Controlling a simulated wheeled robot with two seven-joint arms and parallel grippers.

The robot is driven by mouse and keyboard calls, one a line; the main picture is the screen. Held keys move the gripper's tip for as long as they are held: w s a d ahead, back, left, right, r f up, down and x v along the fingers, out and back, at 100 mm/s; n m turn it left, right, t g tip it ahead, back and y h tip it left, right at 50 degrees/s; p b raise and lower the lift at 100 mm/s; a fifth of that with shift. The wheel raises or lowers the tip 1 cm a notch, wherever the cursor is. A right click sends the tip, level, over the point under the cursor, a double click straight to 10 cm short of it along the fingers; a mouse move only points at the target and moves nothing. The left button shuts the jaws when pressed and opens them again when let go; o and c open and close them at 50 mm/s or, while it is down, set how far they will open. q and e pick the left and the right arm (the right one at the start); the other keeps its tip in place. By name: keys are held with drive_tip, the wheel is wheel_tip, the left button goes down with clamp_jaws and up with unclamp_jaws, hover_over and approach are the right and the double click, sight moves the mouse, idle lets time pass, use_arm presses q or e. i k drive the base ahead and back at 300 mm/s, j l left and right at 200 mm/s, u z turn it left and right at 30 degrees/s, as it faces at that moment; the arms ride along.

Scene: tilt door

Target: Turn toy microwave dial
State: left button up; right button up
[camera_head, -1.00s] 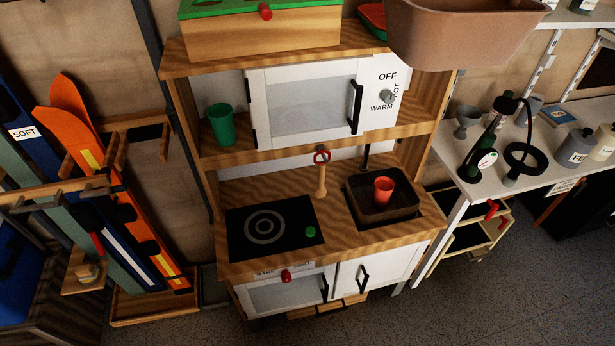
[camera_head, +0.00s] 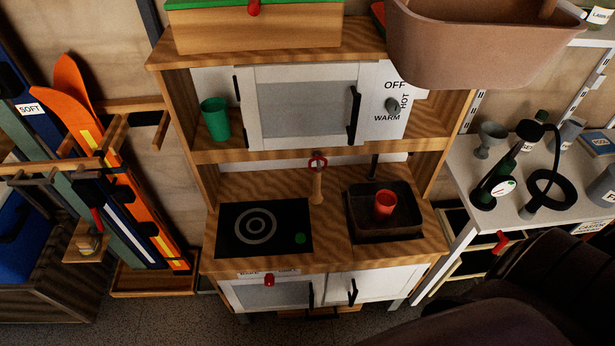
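The toy microwave (camera_head: 300,106) is white with a grey door panel and a black vertical handle (camera_head: 353,115). It sits on the upper shelf of a wooden toy kitchen, and its door looks shut. The grey dial (camera_head: 392,106) is on the white panel right of the door, with the labels OFF above, HOT to the right and WARM below. I cannot tell exactly where the dial points. Neither of my grippers shows in the head view. A dark rounded shape covers the lower right corner.
A brown tub (camera_head: 480,45) hangs over the kitchen's upper right. A green cup (camera_head: 215,119) stands left of the microwave. Below are a black hob (camera_head: 235,238), a sink basin (camera_head: 375,237) with a red cup (camera_head: 385,204), and a faucet (camera_head: 317,180). Orange skis (camera_head: 110,150) lean at left.

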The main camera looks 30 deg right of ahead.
sight(393, 109)
drive_tip(key=l+u, duration=0.1)
drive_tip(key=l, duration=0.35)
drive_tip(key=k+l+u, duration=0.1)
drive_tip(key=l, duration=0.3)
drive_tip(key=k+l+u, duration=0.1)
drive_tip(key=l, duration=0.35)
drive_tip(key=k+l+u, duration=0.1)
drive_tip(key=l, duration=0.3)
drive_tip(key=k+l+u, duration=0.1)
drive_tip(key=l, duration=0.3)
drive_tip(key=k+l+u, duration=0.1)
drive_tip(key=l, duration=0.3)
drive_tip(key=k+l+u, duration=0.1)
drive_tip(key=l, duration=0.3)
drive_tip(key=k+z, duration=0.25)
drive_tip(key=k, duration=0.45)
